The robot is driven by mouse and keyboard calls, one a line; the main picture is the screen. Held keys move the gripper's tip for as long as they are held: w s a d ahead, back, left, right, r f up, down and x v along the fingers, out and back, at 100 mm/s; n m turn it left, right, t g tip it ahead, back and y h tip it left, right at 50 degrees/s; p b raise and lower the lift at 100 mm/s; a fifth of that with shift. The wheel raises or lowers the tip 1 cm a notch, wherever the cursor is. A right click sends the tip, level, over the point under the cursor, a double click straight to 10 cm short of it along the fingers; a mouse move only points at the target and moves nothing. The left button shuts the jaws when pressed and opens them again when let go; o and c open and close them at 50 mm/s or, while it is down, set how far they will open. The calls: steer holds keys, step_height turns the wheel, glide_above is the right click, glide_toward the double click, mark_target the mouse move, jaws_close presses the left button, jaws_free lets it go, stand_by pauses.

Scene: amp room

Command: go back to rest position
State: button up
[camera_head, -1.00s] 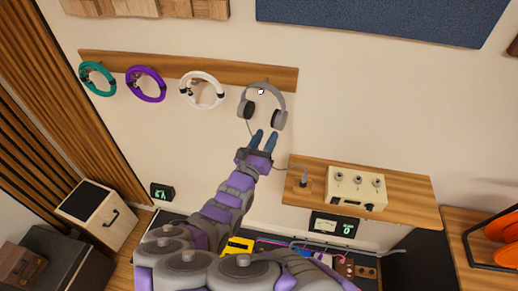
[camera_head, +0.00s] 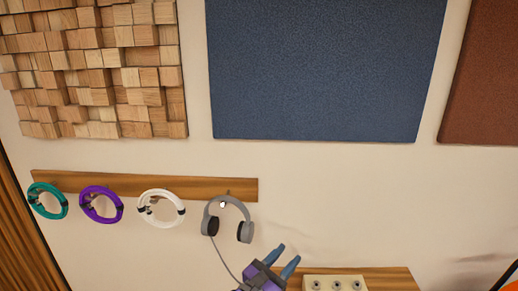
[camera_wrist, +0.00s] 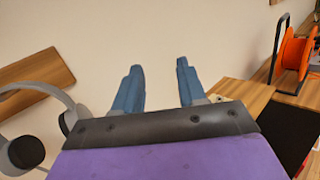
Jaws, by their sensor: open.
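My gripper (camera_head: 281,258) is at the bottom of the head view, open, with nothing between its two blue fingers. It also shows in the wrist view (camera_wrist: 160,85), fingers apart against the bare wall. Grey headphones (camera_head: 228,205) hang on the wooden wall rail (camera_head: 130,187), up and left of my gripper. In the wrist view the headphones (camera_wrist: 40,92) are at the left edge, apart from the fingers. Most of my arm is out of the head view.
Teal (camera_head: 37,212), purple (camera_head: 88,216) and white (camera_head: 147,219) rings hang on the rail. A wooden shelf (camera_head: 390,272) with a cream box (camera_head: 335,283) is right of my gripper. An orange reel (camera_wrist: 292,55) stands at right. Wall panels are above.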

steer(key=s+d+f+m+g+h+b, duration=0.1)
steer(key=s+d+m+g, duration=0.35)
steer(key=d, duration=0.25)
steer(key=s+d+m+g+h+b, duration=0.2)
steer(key=s+d+m+g, duration=0.15)
steer(key=d+m, duration=0.35)
steer(key=s+d+f+m+g+y+b, duration=0.25)
steer(key=s+d+f+m+g, duration=0.35)
steer(key=s, duration=0.3)
steer(key=s+a+f+m+g+y+b, duration=0.2)
steer(key=s+f+m+g+y+b, duration=0.25)
steer(key=s+y, duration=0.5)
steer(key=s+a+f+m+t+y+b, duration=0.2)
steer(key=s+a, duration=0.4)
steer(key=a, duration=0.3)
steer(key=shift+s+a+f+m+y, duration=0.25)
steer(key=shift+s+f+m+y, duration=0.2)
steer(key=shift+m+y, duration=0.7)
